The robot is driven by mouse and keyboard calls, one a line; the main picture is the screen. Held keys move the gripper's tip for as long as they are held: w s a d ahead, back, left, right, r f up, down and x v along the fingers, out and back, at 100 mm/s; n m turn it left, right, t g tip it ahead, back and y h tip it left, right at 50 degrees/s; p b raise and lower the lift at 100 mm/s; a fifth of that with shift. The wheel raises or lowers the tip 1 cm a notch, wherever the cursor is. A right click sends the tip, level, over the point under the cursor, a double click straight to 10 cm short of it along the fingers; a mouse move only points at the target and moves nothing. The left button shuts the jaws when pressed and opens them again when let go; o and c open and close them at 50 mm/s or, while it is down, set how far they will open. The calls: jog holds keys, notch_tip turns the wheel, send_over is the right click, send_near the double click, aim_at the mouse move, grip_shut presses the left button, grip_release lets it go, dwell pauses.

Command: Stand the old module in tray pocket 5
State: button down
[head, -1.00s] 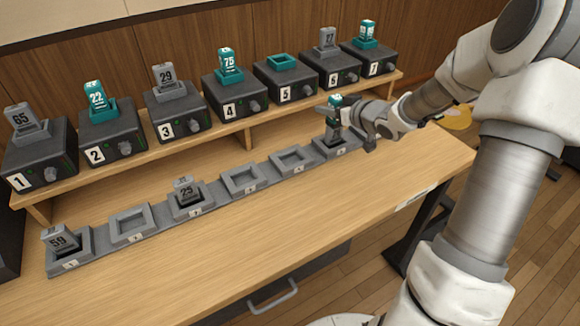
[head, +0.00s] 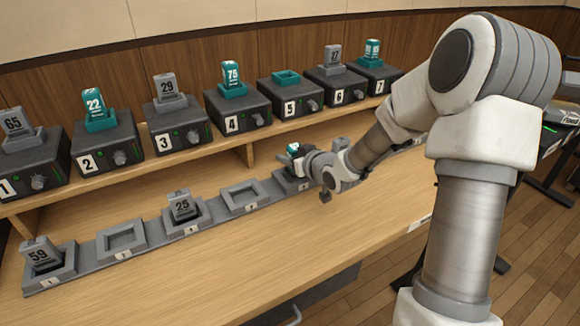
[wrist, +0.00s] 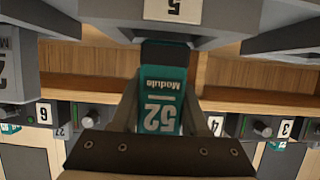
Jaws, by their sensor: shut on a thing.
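The old module is teal, marked 52 (wrist: 160,100), with a dark base. My gripper (wrist: 158,115) is shut on it, one finger on each side. The module's teal top (head: 294,149) shows in the head view above the tray's fifth pocket. Pocket 5 (head: 284,186) is a grey square frame, partly covered by my gripper (head: 291,160). In the wrist view, which is upside down, the label 5 of this pocket (wrist: 205,32) shows. The module's dark base lines up with the pocket's rim; I cannot tell whether it is inside or just above.
Tray pockets 2 (head: 121,252) and 4 (head: 240,209) are empty. Module 59 (head: 39,255) stands in pocket 1 and module 25 (head: 181,206) in pocket 3. Behind, several numbered fader boxes stand on a shelf (head: 150,170). The table front (head: 250,265) is clear.

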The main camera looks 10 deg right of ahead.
notch_tip(320, 180, down, 2)
jog(key=shift+f, duration=0.1)
jog(key=shift+f+b, duration=0.15)
jog(key=shift+b, duration=0.25)
jog(key=shift+c, duration=2.1)
grip_release()
jog(key=shift+r+p, duration=0.35)
jog(key=p+v, duration=0.3)
jog(key=v, duration=0.8)
jog(key=shift+s+d+r, duration=0.1)
jog(key=shift+s, duration=0.4)
